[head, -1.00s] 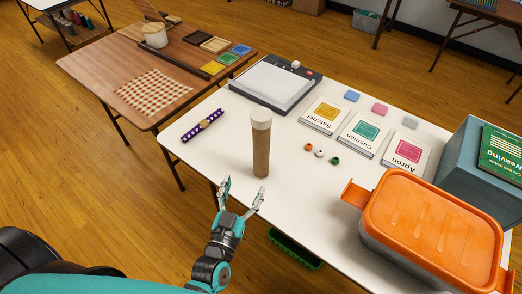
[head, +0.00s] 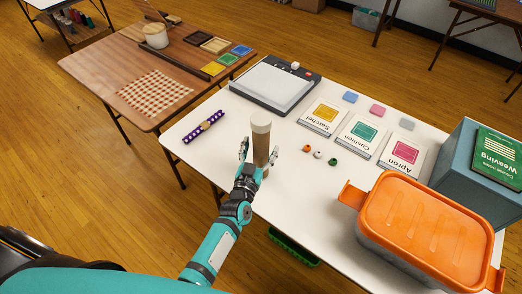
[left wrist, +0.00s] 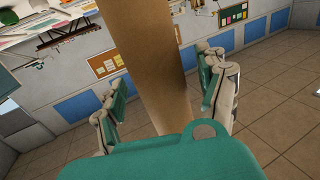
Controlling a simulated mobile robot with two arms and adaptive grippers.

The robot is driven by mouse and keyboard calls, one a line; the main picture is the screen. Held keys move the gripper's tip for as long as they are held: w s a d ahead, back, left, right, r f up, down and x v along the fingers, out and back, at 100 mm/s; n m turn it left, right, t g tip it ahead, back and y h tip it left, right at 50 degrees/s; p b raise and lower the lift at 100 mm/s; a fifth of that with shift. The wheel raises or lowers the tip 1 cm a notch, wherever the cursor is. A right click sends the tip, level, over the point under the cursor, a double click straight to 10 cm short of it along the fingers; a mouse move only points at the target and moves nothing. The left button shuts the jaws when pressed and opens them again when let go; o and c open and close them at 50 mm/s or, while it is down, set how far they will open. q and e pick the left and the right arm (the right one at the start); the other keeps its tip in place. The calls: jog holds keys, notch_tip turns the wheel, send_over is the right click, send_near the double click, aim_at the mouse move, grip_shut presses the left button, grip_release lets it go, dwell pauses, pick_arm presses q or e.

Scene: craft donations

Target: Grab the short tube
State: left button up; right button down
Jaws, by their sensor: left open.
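The short tube (head: 261,142) is a brown cardboard cylinder with a whitish cap, standing upright near the front edge of the white table (head: 207,163). My left gripper (head: 257,156) is open, with one finger on each side of the tube's lower part in the head view. In the left wrist view the tube (left wrist: 150,65) rises between the spread fingers of the gripper (left wrist: 165,100). I see a gap between the right finger and the tube; contact on the left is unclear. The tube's foot is partly hidden by the hand. My right gripper is not in view.
A purple dotted strip (head: 204,126) lies left of the tube. A flat grey device (head: 272,84) is behind it. Small beads (head: 318,154) and pattern cards (head: 361,133) lie to the right. An orange-lidded bin (head: 425,225) stands at the front right.

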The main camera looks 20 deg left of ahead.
pick_arm(q)
jog(key=shift+w, duration=0.45)
jog(key=shift+s, duration=0.1)
jog(key=shift+c, duration=0.2)
jog(key=shift+c, duration=1.2)
jog(key=c, duration=1)
jog(key=shift+r, duration=0.1)
jog(key=shift+c, duration=0.2)
